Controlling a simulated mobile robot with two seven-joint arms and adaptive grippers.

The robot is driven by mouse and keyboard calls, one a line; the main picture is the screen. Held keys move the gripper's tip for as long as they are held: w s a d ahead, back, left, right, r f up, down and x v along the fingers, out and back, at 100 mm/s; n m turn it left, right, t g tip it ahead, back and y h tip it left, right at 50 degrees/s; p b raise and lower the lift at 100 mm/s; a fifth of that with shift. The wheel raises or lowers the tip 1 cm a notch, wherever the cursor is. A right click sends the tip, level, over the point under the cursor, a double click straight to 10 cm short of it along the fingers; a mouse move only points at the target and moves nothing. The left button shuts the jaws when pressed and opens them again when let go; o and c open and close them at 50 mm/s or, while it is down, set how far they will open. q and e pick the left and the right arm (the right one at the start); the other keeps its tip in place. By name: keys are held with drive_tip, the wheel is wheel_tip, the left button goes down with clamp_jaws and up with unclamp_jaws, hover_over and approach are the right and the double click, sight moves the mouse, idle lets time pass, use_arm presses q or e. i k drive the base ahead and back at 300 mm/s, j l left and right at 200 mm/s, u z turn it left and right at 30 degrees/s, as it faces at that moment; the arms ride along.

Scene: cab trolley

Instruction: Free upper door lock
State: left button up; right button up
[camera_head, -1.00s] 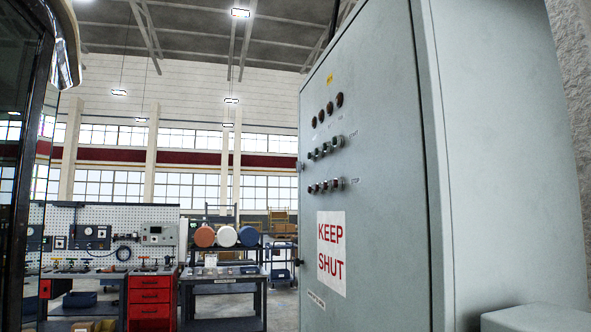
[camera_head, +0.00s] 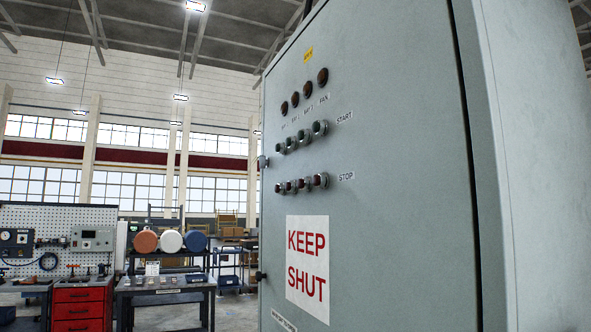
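A tall grey cabinet with a closed-looking door (camera_head: 400,200) fills the right half of the head view, seen at an angle. A small light knob-like fitting (camera_head: 263,162), which looks like the upper door lock, sits at the door's left edge. A dark fitting (camera_head: 260,275) sits lower on the same edge. Both are too small to tell their exact state. Neither of my grippers is in view.
The door carries dark lamps (camera_head: 308,88), START buttons (camera_head: 301,136), STOP buttons (camera_head: 301,184) and a KEEP SHUT sign (camera_head: 307,268). A workbench (camera_head: 165,287) and a red drawer unit (camera_head: 82,305) stand in the left background.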

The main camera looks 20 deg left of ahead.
sight(263, 161)
drive_tip(key=i+j, duration=0.15)
drive_tip(key=j, duration=0.2)
drive_tip(key=i+j+z, duration=0.2)
drive_tip(key=i+j, duration=0.15)
drive_tip(key=j, duration=0.3)
drive_tip(key=i+j, duration=0.1)
drive_tip(key=j, duration=0.25)
drive_tip(key=i+j+z, duration=0.1)
drive_tip(key=j, duration=0.25)
drive_tip(key=i+j, duration=0.2)
drive_tip(key=j, duration=0.15)
drive_tip(key=z, duration=0.05)
